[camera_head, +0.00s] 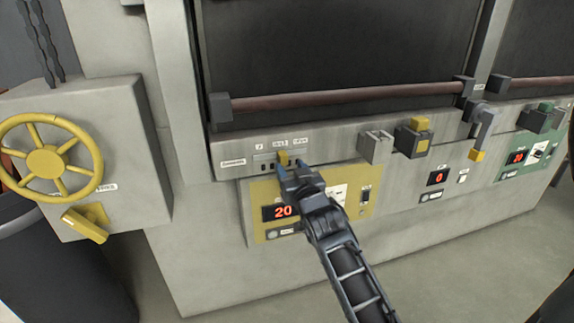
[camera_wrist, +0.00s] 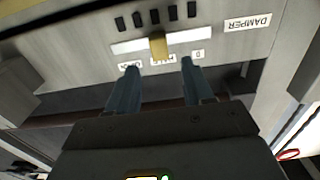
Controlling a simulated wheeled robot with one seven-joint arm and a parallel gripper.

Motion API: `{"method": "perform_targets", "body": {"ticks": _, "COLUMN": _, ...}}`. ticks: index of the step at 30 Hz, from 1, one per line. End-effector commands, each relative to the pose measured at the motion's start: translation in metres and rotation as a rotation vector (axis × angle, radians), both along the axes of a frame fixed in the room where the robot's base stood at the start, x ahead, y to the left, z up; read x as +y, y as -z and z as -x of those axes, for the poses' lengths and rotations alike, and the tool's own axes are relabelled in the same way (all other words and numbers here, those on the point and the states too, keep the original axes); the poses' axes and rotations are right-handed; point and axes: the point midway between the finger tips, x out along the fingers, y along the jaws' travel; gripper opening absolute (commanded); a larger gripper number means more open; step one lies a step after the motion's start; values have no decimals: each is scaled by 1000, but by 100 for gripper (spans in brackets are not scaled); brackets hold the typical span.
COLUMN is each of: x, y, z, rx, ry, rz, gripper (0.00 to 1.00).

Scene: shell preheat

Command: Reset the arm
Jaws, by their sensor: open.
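My gripper (camera_head: 291,171) is at the front of the oven, in front of the damper slider panel. It also shows in the wrist view (camera_wrist: 158,78), with its two fingers apart and nothing between them. The yellow damper slider (camera_head: 283,158) stands just beyond the fingertips; in the wrist view the yellow knob (camera_wrist: 158,46) sits ahead of the gap between the fingers. Whether a finger touches it I cannot tell. My arm covers part of the yellow panel below.
A yellow panel (camera_head: 262,192) shows 20. A grey panel shows 0 (camera_head: 438,178), and a green panel (camera_head: 515,168) is at the right. A long bar handle (camera_head: 340,98) crosses the oven door above my gripper. A yellow handwheel (camera_head: 47,161) is at the left.

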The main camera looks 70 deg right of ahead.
Motion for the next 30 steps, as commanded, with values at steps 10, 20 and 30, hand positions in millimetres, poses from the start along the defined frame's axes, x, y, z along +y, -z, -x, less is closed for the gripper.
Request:
{"method": "perform_targets", "body": {"ticks": 10, "x": 14, "y": 0, "z": 12, "rx": -1, "ry": 0, "rz": 1, "gripper": 51}}
{"method": "perform_targets", "body": {"ticks": 20, "x": 14, "y": 0, "z": 12, "rx": -1, "ry": 0, "rz": 1, "gripper": 51}}
{"method": "perform_targets", "body": {"ticks": 30, "x": 54, "y": 17, "z": 12, "rx": 15, "ry": -61, "rz": -16, "gripper": 51}}
